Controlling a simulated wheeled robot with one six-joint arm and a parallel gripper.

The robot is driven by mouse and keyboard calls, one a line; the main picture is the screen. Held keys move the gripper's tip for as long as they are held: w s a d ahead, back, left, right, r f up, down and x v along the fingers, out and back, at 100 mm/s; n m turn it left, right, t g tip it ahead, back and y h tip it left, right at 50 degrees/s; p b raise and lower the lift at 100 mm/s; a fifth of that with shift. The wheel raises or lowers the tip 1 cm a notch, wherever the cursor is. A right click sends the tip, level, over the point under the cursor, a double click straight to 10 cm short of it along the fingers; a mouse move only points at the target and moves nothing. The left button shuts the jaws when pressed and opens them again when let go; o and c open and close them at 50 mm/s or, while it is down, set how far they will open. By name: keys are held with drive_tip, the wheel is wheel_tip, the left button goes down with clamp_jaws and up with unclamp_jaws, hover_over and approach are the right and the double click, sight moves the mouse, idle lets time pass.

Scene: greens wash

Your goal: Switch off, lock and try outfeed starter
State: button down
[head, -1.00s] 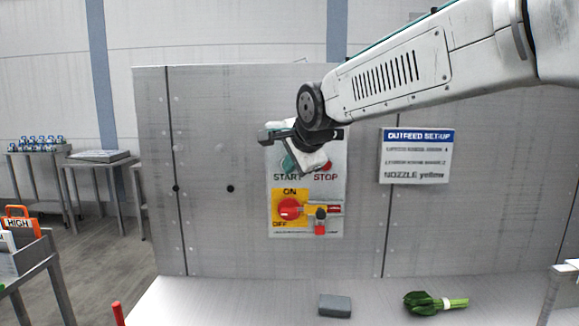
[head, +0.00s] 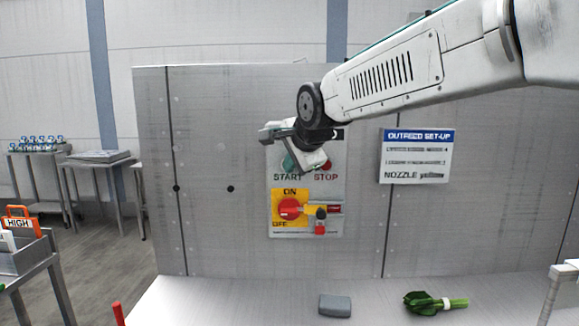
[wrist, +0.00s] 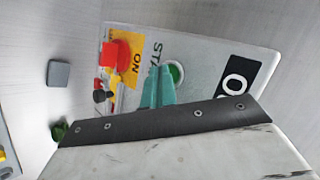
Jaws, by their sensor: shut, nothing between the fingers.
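The outfeed starter panel (head: 335,180) is on the grey wall, with a green START button (wrist: 177,72) and a red STOP button (head: 326,166) at the top. Below is a red rotary switch (head: 290,209) on a yellow ON/OFF plate (head: 280,195). I cannot tell its setting for sure. A red and dark lock-like piece (head: 320,226) sits at its lower right; whether it is fastened there is unclear. My gripper (head: 288,163) is shut and empty in front of the START button. Its teal fingertips (wrist: 158,90) overlap the button's edge in the wrist view; contact cannot be told.
A grey block (head: 335,305) and a banded bunch of greens (head: 436,303) lie on the steel counter (head: 240,300) below. An OUTFEED SET-UP sign (head: 416,156) hangs to the right. Side tables and a cart (head: 40,262) stand at left.

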drive_tip(key=shift+s, duration=0.85)
drive_tip(key=shift+s, duration=0.1)
drive_tip(key=s, duration=0.4)
drive_tip(key=shift+s+a, duration=0.1)
drive_tip(key=shift+s, duration=0.3)
idle(0.4)
